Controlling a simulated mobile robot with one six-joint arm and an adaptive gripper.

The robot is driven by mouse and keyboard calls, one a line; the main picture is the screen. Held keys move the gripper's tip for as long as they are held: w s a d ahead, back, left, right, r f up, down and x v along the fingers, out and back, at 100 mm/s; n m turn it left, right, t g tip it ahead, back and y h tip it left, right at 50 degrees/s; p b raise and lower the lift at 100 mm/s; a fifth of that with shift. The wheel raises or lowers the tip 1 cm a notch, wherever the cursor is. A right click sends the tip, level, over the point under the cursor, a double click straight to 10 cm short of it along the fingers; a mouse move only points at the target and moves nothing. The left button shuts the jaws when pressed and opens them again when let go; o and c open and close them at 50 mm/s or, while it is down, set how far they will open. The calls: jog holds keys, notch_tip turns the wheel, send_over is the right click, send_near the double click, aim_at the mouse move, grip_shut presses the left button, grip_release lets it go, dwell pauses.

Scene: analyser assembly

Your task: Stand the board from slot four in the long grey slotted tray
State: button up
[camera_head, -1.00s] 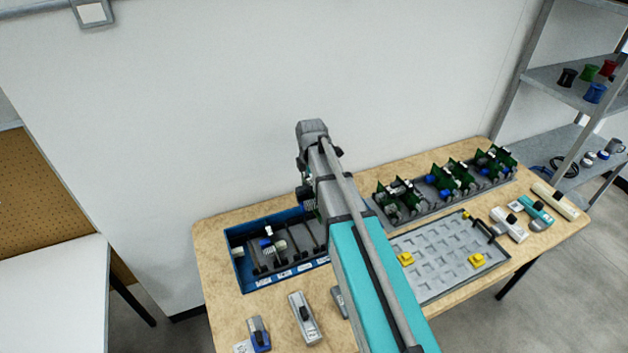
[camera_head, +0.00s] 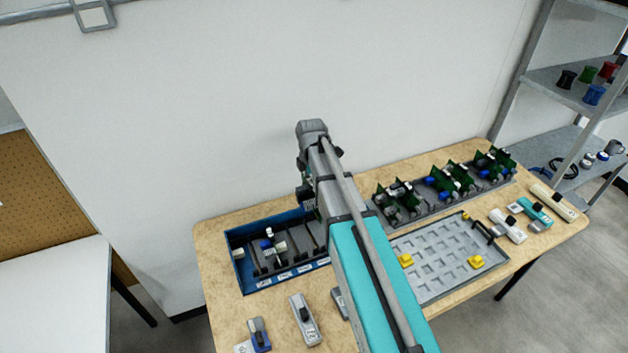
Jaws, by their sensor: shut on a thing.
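The long grey slotted tray (camera_head: 428,210) lies along the back right of the table, with several green boards standing in it. The blue box (camera_head: 240,275) with dark slots and white front labels is at the table's left. Some small parts stand in its left slots. My gripper (camera_head: 309,198) shows only partly, left of my arm and over the back right of the blue box. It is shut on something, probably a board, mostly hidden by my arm. The box's right end is hidden too.
A flat grey plate (camera_head: 440,270) with square recesses and yellow blocks lies in front of the tray. Several small devices lie along the front and right table edges. A wall stands behind the table, and a shelf (camera_head: 570,95) with coloured spools is at the right.

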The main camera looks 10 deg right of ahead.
aim_at(305, 196)
jog(key=c, duration=0.3)
jog(key=shift+f+b, duration=4)
dwell(3.7)
